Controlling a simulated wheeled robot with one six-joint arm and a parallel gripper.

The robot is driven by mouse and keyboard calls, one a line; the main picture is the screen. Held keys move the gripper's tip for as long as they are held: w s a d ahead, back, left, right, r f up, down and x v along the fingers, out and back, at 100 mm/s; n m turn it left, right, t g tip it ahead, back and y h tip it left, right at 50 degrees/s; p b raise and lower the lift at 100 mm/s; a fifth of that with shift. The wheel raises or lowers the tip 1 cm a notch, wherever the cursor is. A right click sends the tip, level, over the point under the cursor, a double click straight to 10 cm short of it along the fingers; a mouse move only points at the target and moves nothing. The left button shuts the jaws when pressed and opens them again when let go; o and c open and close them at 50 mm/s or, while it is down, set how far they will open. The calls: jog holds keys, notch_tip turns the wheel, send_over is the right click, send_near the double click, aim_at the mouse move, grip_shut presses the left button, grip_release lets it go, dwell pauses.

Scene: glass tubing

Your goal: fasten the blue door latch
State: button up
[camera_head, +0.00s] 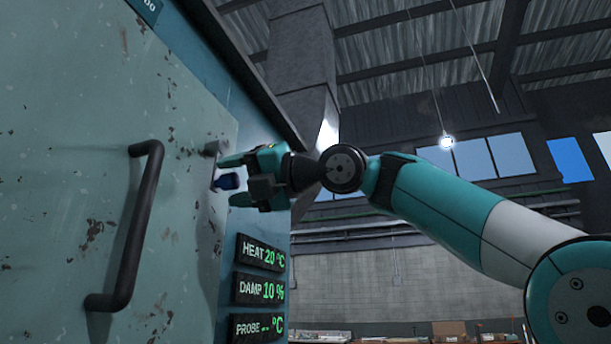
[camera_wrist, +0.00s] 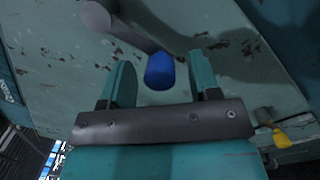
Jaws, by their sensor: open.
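The blue door latch knob (camera_head: 228,182) is by the right edge of the pale green, rust-chipped door (camera_head: 85,120). In the wrist view the blue knob (camera_wrist: 160,71) lies between my two teal fingers. A grey cylindrical piece (camera_wrist: 96,16) and a bar lead toward it from the upper left. My gripper (camera_head: 233,180) reaches in from the right with its fingers apart, one above and one below the knob in the head view. In the wrist view, gaps show between the knob and both fingers of my gripper (camera_wrist: 162,78). Whether the latch is engaged cannot be told.
A dark bar handle (camera_head: 132,225) stands out from the door at the left. Readout panels for heat (camera_head: 262,254), damp (camera_head: 260,290) and probe (camera_head: 257,326) sit below my gripper. A yellow-tipped fitting (camera_wrist: 281,138) shows at the right of the wrist view.

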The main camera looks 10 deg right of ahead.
jog(key=b+v, duration=0.4)
jog(key=v, duration=1.3)
jog(key=shift+f, duration=0.15)
jog(key=w+a+f+m+h, duration=0.1)
jog(key=w+f+m+h, duration=0.4)
jog(key=f+m, duration=0.85)
jog(key=s+f+m+g+h, duration=0.35)
jog(key=f+m, duration=0.65)
jog(key=f, duration=0.8)
jog(key=s+d+f+m+g+h, duration=0.1)
jog(key=s+f+m, duration=0.3)
jog(key=s+f, duration=0.4)
jog(key=s+d+f+m+g+h+p, duration=0.1)
jog(key=s+d+f+m+g+h, duration=0.1)
jog(key=s+f, duration=0.7)
notch_tip(320, 180, down, 4)
jog(key=d+m+g, duration=0.1)
jog(key=m+g, duration=0.1)
jog(key=shift+s+d+r+m, duration=0.2)
jog(key=shift+d+r+m, duration=0.05)
jog(key=shift+m, duration=0.1)
jog(key=shift+g+h, duration=0.25)
